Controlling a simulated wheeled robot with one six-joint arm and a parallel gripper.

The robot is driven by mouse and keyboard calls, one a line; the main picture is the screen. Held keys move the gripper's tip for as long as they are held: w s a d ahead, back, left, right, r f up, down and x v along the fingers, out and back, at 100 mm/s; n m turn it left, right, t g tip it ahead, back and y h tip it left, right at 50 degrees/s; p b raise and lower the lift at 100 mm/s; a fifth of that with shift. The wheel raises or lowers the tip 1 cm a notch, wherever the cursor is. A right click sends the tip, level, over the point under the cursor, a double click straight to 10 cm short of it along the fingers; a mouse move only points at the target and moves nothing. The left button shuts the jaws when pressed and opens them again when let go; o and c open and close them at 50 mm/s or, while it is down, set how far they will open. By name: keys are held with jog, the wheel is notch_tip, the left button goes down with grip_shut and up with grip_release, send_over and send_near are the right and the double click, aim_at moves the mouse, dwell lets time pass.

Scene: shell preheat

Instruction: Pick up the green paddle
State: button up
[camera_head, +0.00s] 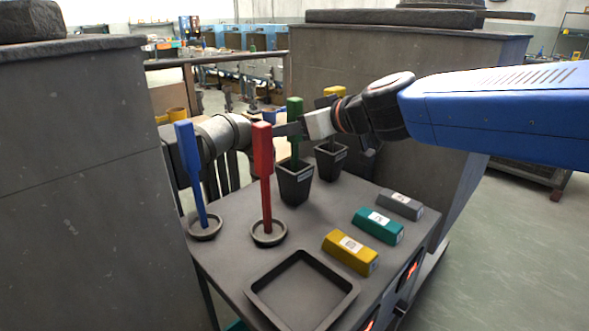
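The green paddle (295,152) stands upright in a dark square pot (296,185) near the back of the grey table. My gripper (288,129) reaches in from the right at the height of the paddle's upper part. Its grey finger crosses in front of the green paddle and hides a strip of it. The green shows above and below the finger. I cannot tell whether the fingers touch the paddle or how far apart they are.
A red paddle (263,165) and a blue paddle (190,165) stand upright in round dishes, left of the green one. Another dark pot (331,162) stands behind right. An empty tray (262,300) and yellow (350,254), teal (378,227) and grey (400,206) blocks lie in front.

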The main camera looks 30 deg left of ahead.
jog(key=x, duration=0.2)
jog(key=shift+a+f, duration=0.15)
jog(key=shift+a, duration=0.1)
grip_shut()
